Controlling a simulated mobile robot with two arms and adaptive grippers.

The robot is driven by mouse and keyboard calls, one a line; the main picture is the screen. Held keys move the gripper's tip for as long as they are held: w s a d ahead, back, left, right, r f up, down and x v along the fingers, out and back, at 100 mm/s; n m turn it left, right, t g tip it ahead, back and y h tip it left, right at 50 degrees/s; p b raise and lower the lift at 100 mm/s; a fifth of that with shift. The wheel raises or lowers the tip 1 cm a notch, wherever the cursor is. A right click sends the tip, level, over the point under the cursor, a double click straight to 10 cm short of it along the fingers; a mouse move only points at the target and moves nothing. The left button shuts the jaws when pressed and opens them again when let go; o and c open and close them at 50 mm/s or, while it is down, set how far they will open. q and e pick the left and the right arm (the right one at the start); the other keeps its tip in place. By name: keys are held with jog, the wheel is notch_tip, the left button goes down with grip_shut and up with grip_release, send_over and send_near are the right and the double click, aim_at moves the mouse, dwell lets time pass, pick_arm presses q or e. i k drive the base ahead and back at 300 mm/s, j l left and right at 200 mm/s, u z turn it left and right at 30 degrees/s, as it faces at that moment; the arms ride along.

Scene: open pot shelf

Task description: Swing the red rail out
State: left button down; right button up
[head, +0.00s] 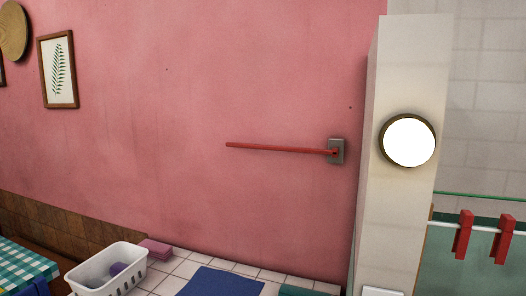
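The red rail (275,148) is a thin straight bar in front of the pink wall, right of the middle of the head view. Its right end meets a grey metal bracket (336,151) fixed to the wall near the pillar. The rail runs left from the bracket, nearly level, to a free end. From this one view I cannot tell how far it stands off the wall. Neither of my grippers is in view.
A pale pillar (392,75) with a round lit lamp (409,141) stands right of the bracket. Below is a tiled counter (190,268) with a white basket (108,270) and a blue mat (222,283). Red pegs (463,234) hang at right. The space around the rail looks clear.

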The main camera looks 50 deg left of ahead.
aim_at(334, 152)
jog(key=j+u, duration=0.1)
jog(key=u, duration=1.7)
